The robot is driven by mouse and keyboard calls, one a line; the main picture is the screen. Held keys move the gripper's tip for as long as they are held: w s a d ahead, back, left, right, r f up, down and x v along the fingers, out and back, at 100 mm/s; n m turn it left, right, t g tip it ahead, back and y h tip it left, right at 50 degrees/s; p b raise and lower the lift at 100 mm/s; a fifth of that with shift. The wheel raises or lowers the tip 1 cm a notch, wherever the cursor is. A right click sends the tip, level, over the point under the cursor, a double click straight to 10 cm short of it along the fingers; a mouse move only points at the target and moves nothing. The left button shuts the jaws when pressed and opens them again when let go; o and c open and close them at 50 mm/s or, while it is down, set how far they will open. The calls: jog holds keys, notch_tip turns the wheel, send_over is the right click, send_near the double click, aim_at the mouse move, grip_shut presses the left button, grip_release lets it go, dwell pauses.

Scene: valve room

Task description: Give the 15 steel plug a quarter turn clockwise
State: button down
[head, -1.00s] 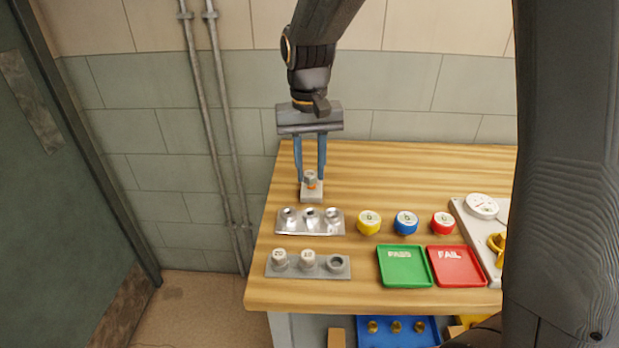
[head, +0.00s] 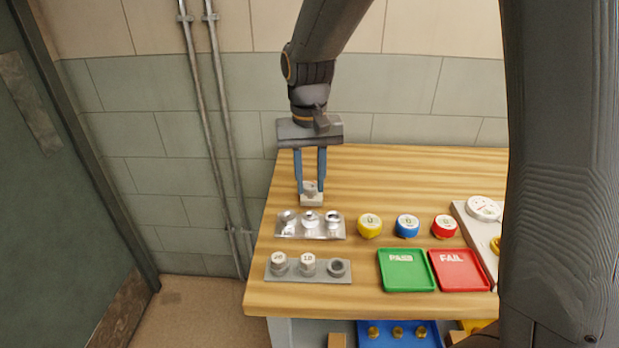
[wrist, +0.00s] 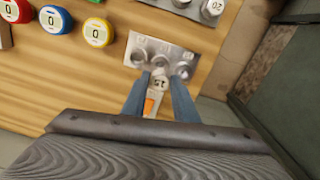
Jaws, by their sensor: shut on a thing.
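The steel plug marked 15 (wrist: 160,82) is between my gripper's fingers in the wrist view. In the head view the plug (head: 310,187) is a small grey shape low between the blue fingers, at a pale block (head: 311,200) at the back left of the bench. My gripper (head: 311,187) points down and is shut on the plug; it also shows in the wrist view (wrist: 161,88). An orange patch (wrist: 150,105) shows beside the plug in the wrist view. How deep the plug sits in the block is hard to tell.
A shiny three-hole plate (head: 311,233) lies just in front of the block. A grey rack (head: 310,276) with two numbered plugs and an empty ring is nearer. Yellow, blue and red dials, a green PASS tray (head: 407,286) and a red FAIL tray (head: 460,286) stand to the right.

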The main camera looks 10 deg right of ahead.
aim_at(311, 198)
jog(key=shift+f+b, duration=0.35)
jog(key=shift+f, duration=0.7)
jog(key=n+p, duration=0.1)
jog(key=n, duration=0.2)
jog(key=shift+r+n+p, duration=0.1)
jog(key=shift+n+p, duration=0.2)
jog(key=shift+p, duration=0.1)
jog(key=n+p, duration=0.2)
jog(key=n, duration=0.3)
jog(key=shift+d+f+b, duration=0.1)
jog(key=shift+f+b, duration=0.5)
jog(key=shift+f, duration=0.75)
jog(key=shift+f, duration=1.15)
dwell(2.1)
jog(key=shift+p, duration=0.35)
jog(key=shift+f+m+p, duration=0.1)
jog(key=shift+m+p, duration=0.5)
jog(key=shift+m, duration=0.7)
